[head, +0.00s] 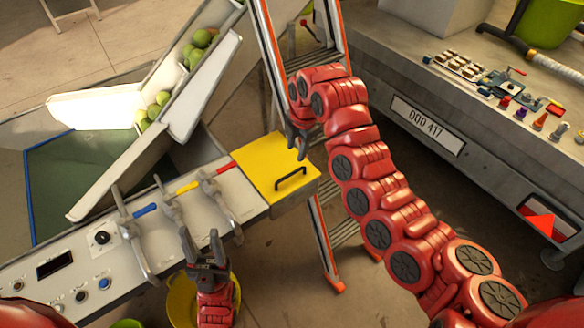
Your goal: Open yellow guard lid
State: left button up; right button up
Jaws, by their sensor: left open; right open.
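The yellow guard lid (258,163) lies flat and shut at the right end of the control panel. A black handle (290,179) stands on it near its right edge. My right gripper (297,148) reaches in from the right and hangs at the lid's upper right, pointing down. Its fingers are open and appear apart from the handle. My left gripper (200,240) is open and empty in front of the panel, below the lid and to its left.
Metal levers (134,235) with coloured grips stand on the grey panel. A chute (205,85) with green fruit is behind it. An orange-edged ladder (325,225) stands right of the lid. A trailer (480,130) with small parts is at right. A yellow bucket (182,305) is below.

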aim_at(291, 174)
jog(key=f, duration=0.4)
jog(key=w+f+p, duration=0.1)
jog(key=f, duration=0.3)
jog(key=w+a+f+p, duration=0.1)
jog(key=f, duration=0.3)
jog(key=shift+w+a+f, duration=0.1)
jog(key=shift+f, duration=0.1)
jog(key=shift+c, duration=0.2)
grip_shut()
jog(key=shift+p, duration=0.3)
dwell(0.4)
